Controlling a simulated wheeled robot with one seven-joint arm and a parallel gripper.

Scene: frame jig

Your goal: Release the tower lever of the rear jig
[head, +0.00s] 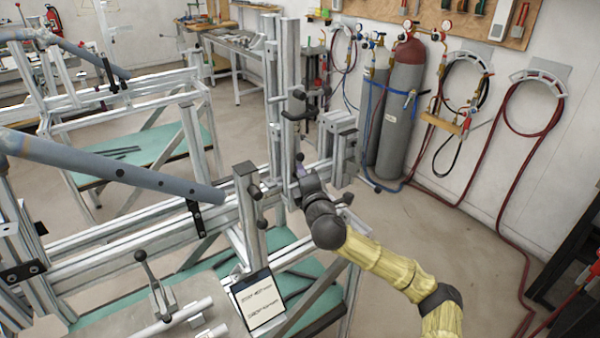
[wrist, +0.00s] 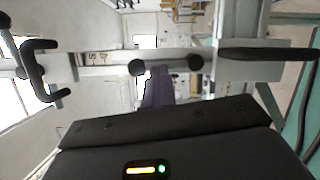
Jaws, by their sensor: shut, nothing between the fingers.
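The tower (head: 287,70) of upright aluminium profiles stands on the nearer jig frame. A black C-shaped handle (head: 296,105) sits on its upper part; it seems to be the one at the left of the wrist view (wrist: 38,74). The wrist view also shows a long black lever-like bar (wrist: 265,54) at right and two round black knobs (wrist: 166,65) in the middle. I cannot tell for sure which is the tower lever. My gripper (head: 300,168) is at the tower, below the C-shaped handle; its purple fingers (wrist: 157,85) are shut and empty, close to the knobs.
A grey-blue tube (head: 120,172) crosses the jig at left, and a tablet (head: 258,300) leans at its front. A second jig (head: 110,110) stands behind at left. Gas cylinders (head: 400,110) and hoses are along the right wall.

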